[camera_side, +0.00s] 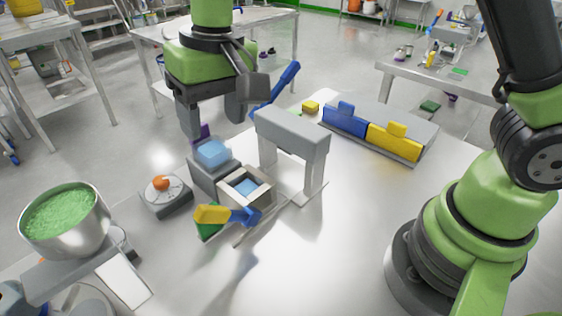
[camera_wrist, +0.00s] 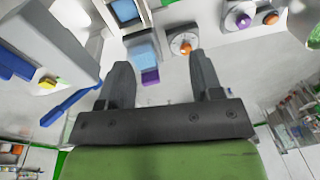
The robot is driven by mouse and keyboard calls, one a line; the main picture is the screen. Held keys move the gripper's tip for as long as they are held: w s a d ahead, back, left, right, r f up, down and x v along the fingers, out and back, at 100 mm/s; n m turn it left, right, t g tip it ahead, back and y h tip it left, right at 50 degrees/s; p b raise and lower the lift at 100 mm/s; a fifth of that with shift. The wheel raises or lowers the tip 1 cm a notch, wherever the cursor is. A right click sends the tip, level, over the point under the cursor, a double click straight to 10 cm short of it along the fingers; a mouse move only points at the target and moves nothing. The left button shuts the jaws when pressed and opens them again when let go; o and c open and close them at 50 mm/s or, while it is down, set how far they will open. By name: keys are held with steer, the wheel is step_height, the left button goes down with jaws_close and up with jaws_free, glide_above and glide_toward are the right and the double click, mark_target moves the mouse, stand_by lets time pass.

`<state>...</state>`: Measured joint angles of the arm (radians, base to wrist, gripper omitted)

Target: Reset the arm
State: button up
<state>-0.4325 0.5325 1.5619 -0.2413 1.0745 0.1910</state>
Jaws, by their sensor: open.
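My gripper (camera_side: 214,118) hangs above the table behind the light blue block, fingers pointing down, apart, with nothing visible between them.
A grey arch (camera_side: 292,135) stands mid-table. Behind it are a blue-handled tool (camera_side: 277,88) and a grey rack with blue and yellow blocks (camera_side: 394,141).

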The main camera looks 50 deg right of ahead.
steer(key=s+d+r+m+t, duration=0.1)
steer(key=s+d+r+t, duration=0.1)
steer(key=s, duration=0.4)
steer(key=s+d+r+m+t, duration=0.1)
steer(key=s+d+r+t, duration=0.1)
steer(key=s+d+r, duration=0.2)
steer(key=s+d+r+m+t+y, duration=0.1)
steer(key=s+d+r+t, duration=0.1)
steer(key=s+d, duration=0.5)
steer(key=shift+v, duration=1)
